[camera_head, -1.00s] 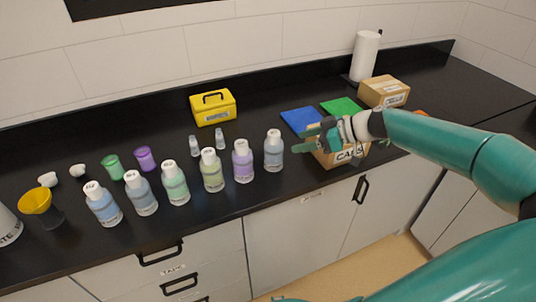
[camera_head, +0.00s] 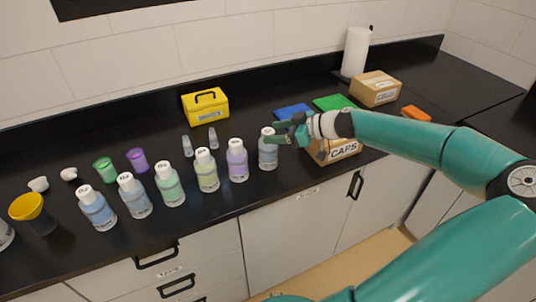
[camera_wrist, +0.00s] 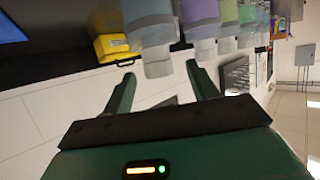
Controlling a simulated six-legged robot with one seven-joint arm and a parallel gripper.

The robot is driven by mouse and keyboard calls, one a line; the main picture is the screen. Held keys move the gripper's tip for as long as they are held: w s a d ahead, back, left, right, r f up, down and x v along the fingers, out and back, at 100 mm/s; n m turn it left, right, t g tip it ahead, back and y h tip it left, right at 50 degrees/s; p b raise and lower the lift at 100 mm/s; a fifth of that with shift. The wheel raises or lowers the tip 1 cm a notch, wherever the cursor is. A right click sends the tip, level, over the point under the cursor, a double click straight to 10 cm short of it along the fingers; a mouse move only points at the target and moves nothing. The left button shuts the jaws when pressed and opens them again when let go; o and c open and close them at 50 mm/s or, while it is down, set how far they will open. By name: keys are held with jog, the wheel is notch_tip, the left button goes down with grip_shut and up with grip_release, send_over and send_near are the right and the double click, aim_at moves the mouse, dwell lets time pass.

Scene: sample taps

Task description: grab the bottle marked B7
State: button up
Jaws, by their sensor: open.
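Several capped bottles stand in a row along the counter's front; the marks on their caps are too small to read, so I cannot tell which is B7. The rightmost is a pale blue bottle (camera_head: 268,156), with a lilac bottle (camera_head: 238,165) to its left. My gripper (camera_head: 281,134) is open and empty at the right side of the pale blue bottle, overlapping it near the top in the head view. In the wrist view, my gripper (camera_wrist: 160,73) has its two fingers apart, and the pale blue bottle (camera_wrist: 147,15) appears inverted ahead, its cap between the fingertips. Contact is unclear.
A cardboard box marked CAPS (camera_head: 338,151) stands just right of my gripper. Blue (camera_head: 293,112) and green (camera_head: 333,103) mats lie behind. Two small clear vials (camera_head: 213,138) and a yellow box (camera_head: 206,106) stand behind the bottles. A yellow funnel (camera_head: 27,207) is at left.

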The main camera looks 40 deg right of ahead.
aim_at(268, 131)
jog(key=x, duration=0.3)
jog(key=shift+w+f, duration=0.1)
grip_shut()
